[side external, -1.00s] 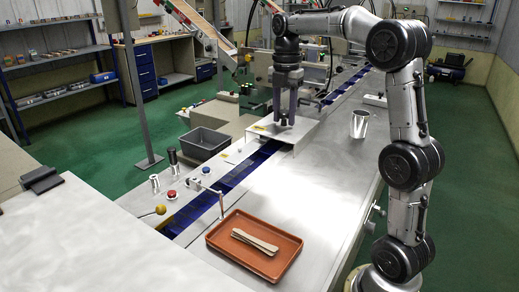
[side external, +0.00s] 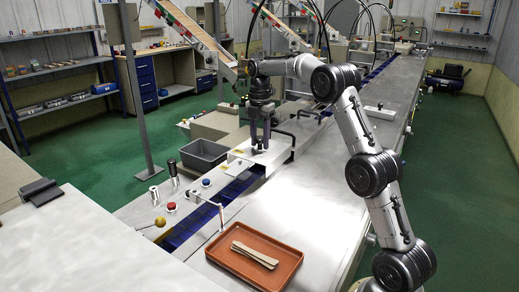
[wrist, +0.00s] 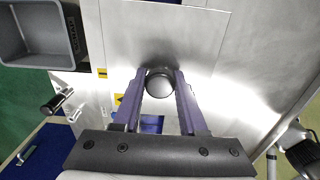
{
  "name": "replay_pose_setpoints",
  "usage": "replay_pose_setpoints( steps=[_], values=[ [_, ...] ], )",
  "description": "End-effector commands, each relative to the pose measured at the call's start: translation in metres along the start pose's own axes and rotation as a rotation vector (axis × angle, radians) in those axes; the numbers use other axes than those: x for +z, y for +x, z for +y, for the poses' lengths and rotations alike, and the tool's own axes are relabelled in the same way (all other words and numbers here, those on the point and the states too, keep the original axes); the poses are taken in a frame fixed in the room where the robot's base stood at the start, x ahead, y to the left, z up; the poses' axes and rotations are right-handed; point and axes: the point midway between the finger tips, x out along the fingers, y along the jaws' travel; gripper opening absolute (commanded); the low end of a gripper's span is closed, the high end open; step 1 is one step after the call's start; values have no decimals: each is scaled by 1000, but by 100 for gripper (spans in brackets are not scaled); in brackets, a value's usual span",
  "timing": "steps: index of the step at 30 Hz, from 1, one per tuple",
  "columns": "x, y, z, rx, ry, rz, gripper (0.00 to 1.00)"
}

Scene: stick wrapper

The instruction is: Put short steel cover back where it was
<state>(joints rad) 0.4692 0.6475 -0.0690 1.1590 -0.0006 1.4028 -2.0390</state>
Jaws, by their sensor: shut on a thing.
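The short steel cover (side external: 244,153) is a bright, flat metal plate with a dark round knob. It spans the blue conveyor channel (side external: 225,197). My gripper (side external: 261,147) points down and is shut on the cover's knob. In the wrist view, the two fingers (wrist: 161,86) flank the knob (wrist: 160,84), and the plate (wrist: 190,35) extends beyond it. Blue belt shows beyond the plate's near and far edges. I cannot tell whether the plate rests on the channel sides or hangs slightly above them.
A grey bin (side external: 204,153) stands left of the channel. An orange tray (side external: 222,245) with wooden sticks lies in front. The steel top on the right is mostly clear.

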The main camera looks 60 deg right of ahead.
Motion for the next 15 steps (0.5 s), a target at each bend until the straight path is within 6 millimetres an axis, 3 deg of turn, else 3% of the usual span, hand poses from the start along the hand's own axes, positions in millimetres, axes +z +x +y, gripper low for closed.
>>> replay_pose_setpoints(
  steps=[7,15],
  values=[
    [2,28,3,3,0,-1,0],
    [2,32,3,5,0,-2,0]
  ],
)
